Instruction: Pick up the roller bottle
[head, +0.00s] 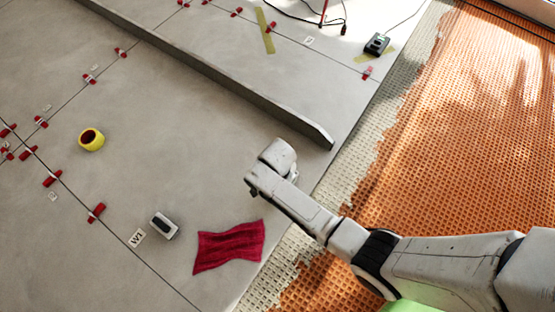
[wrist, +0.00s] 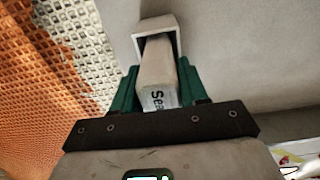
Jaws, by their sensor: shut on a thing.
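My gripper (wrist: 157,86) has green fingers closed on both sides of a pale bottle in the wrist view. I take this to be the roller bottle (wrist: 157,64); its label starts with "Sea" and the rest is cut off. A pale, square-edged head with a dark opening is at its far end. In the head view my arm's end is over the grey tiles near their right edge, and it hides the fingers and bottle. I cannot tell whether the bottle touches the floor.
A red cloth (head: 229,246) and a small grey-and-white device (head: 164,226) lie on the tiles. A yellow tape roll (head: 91,140) is farther left. A long grey bar (head: 215,75) crosses behind my arm. Red clips line the joints. Orange matting (head: 465,120) lies right.

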